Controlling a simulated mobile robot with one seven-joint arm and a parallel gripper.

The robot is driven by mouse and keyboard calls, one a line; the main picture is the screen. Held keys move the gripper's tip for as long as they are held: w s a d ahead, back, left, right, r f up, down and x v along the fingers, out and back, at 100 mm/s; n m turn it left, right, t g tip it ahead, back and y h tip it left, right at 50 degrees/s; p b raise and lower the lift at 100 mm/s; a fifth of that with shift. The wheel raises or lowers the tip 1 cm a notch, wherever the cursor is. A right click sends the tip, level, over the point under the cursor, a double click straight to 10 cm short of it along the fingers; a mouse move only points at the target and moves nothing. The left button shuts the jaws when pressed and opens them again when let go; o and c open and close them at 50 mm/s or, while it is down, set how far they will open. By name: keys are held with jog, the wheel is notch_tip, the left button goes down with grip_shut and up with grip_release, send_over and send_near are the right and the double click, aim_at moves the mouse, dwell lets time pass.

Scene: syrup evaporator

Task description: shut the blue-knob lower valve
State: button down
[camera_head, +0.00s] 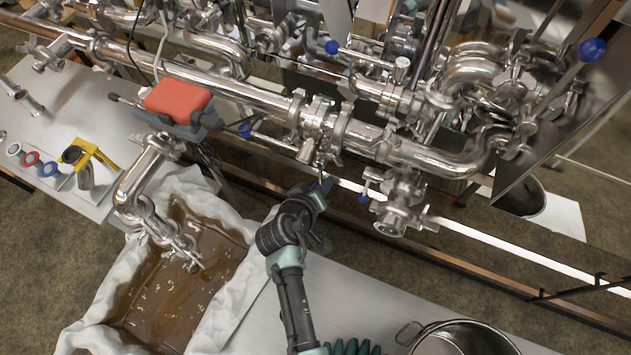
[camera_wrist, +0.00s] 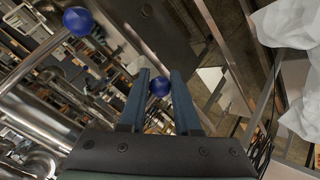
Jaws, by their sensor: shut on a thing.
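Steel sanitary piping carries several lever valves with round blue knobs. My gripper (camera_head: 324,184) is beneath the middle of the main pipe in the head view. In the wrist view, my gripper (camera_wrist: 160,78) has its two blue-grey fingers on either side of a blue knob (camera_wrist: 159,87), shut on it near the tips. The held knob is hard to make out in the head view. A lower valve (camera_head: 398,200) hangs under the pipe just right of my gripper, with a blue knob (camera_head: 363,198) beside it. Another blue knob (camera_wrist: 78,20) on a rod is at upper left in the wrist view.
A blue knob (camera_head: 331,47) and another (camera_head: 592,50) sit higher up on levers. A red-topped box (camera_head: 177,101) is on the pipe at left. A cloth-lined pan (camera_head: 215,265) of brown syrup is left of my arm. A steel pot (camera_head: 462,335) stands at lower right.

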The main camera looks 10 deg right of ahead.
jog(key=shift+w+r, duration=0.2)
jog(key=shift+r, duration=0.05)
jog(key=c, duration=0.9)
grip_release()
jog(key=shift+o, duration=1.4)
jog(key=shift+s+f, duration=0.15)
jog(key=b+v, duration=0.1)
jog(key=v, duration=1.2)
jog(key=shift+b, duration=0.35)
jog(key=shift+f, duration=0.1)
